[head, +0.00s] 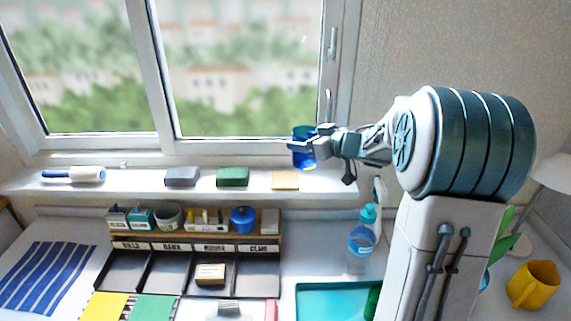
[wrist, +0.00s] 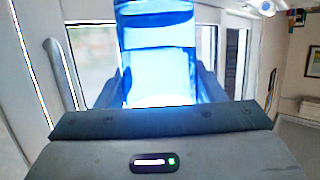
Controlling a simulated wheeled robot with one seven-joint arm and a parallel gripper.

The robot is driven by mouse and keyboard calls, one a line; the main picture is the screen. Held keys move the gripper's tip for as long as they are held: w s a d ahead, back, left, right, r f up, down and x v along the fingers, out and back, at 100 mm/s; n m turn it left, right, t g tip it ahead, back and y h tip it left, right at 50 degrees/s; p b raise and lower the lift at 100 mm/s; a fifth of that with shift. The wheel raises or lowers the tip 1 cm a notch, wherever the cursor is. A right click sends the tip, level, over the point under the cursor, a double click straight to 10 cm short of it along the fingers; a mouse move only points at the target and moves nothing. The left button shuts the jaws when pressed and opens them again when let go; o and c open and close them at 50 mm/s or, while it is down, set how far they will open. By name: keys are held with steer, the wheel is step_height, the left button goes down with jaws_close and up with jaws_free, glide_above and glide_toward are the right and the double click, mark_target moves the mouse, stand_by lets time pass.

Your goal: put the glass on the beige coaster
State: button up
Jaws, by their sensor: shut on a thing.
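The blue see-through glass (head: 305,155) is held up in front of the window, above the right part of the sill. My gripper (head: 303,146) is shut on it from the right. In the wrist view the glass (wrist: 158,60) fills the space between the two fingers, and its far part is cut off by the frame edge. The beige coaster (head: 285,181), a small flat tan-orange square, lies on the windowsill. The glass is above it and slightly to the right, clearly apart. Nothing stands on the coaster.
The windowsill (head: 130,186) also holds a green block (head: 233,177), a grey block (head: 182,177) and a white-and-blue roller (head: 73,174). Below stand a black sorter (head: 195,270) with small containers above it, a water bottle (head: 360,250) and a teal tray (head: 325,300). The window frame is close behind the glass.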

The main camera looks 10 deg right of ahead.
steer(key=shift+w+a+f+b, duration=0.15)
steer(key=shift+w+a+f, duration=0.7)
steer(key=shift+f, duration=0.5)
steer(key=shift+w+a+f+b, duration=0.15)
steer(key=shift+w+a+f, duration=0.65)
steer(key=shift+f, duration=0.5)
steer(key=shift+w+a+f+b, duration=0.15)
steer(key=shift+w+a+f, duration=0.65)
steer(key=shift+f, duration=0.55)
steer(key=shift+w+d, duration=0.1)
steer(key=shift+f, duration=0.2)
steer(key=o, duration=1.2)
